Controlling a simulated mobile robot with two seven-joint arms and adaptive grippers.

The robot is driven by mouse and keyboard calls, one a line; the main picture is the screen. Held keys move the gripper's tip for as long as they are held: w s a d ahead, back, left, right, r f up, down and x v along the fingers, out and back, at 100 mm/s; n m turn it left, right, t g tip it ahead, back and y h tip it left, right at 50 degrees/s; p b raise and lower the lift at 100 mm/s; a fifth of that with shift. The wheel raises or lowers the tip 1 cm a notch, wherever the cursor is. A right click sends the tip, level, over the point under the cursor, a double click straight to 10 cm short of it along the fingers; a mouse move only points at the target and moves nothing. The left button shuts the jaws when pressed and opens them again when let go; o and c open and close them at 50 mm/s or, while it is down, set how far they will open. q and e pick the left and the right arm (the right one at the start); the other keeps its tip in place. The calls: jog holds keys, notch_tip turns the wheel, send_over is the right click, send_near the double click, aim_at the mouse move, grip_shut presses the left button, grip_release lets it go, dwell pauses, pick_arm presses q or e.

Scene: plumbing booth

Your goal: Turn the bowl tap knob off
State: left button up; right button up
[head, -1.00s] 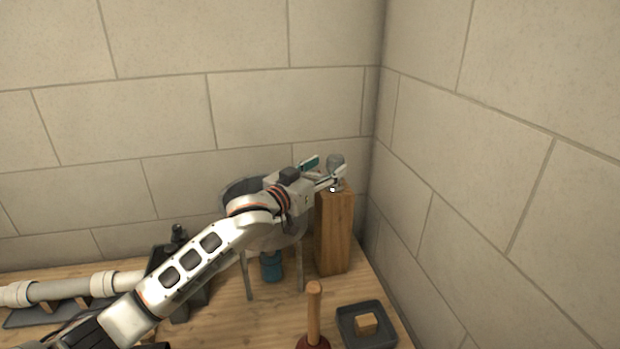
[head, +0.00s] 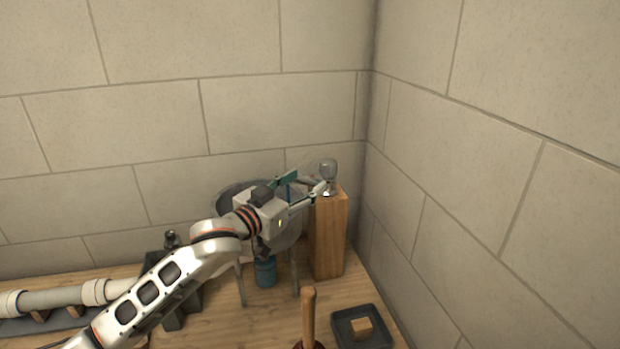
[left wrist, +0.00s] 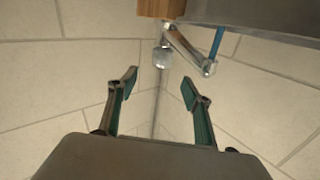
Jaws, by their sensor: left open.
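The tap knob (head: 328,167) is grey and rounded and stands on top of a wooden post (head: 329,235) near the wall corner. In the left wrist view, which is upside down, the knob (left wrist: 161,57) hangs below the post (left wrist: 160,8). The tap spout (left wrist: 190,50) slants away from it to the right. A blue strip (left wrist: 218,42), like a water stream, runs from the spout's end to the metal bowl (left wrist: 265,17). My left gripper (head: 306,184) is open and empty, just left of the knob and apart from it. My right gripper is out of view.
The bowl (head: 232,190) stands on legs behind my left gripper, with a blue cylinder (head: 265,273) below it. A plunger (head: 309,318), a dark tray (head: 375,340) with a wooden block and white pipes (head: 60,298) lie around the bench. Brick walls close the back and right.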

aim_at(324, 169)
pick_arm(q)
jog(key=w+d+m, duration=0.1)
jog(key=w+m, duration=0.2)
jog(key=m, duration=0.8)
jog(key=w+d+m, duration=0.2)
jog(key=w+m, duration=0.1)
jog(key=m, duration=0.9)
jog(key=w+d+m, duration=0.2)
jog(key=w+m, duration=0.1)
jog(key=m, duration=0.9)
jog(key=shift+d+f, duration=0.1)
jog(key=shift+x, duration=0.85)
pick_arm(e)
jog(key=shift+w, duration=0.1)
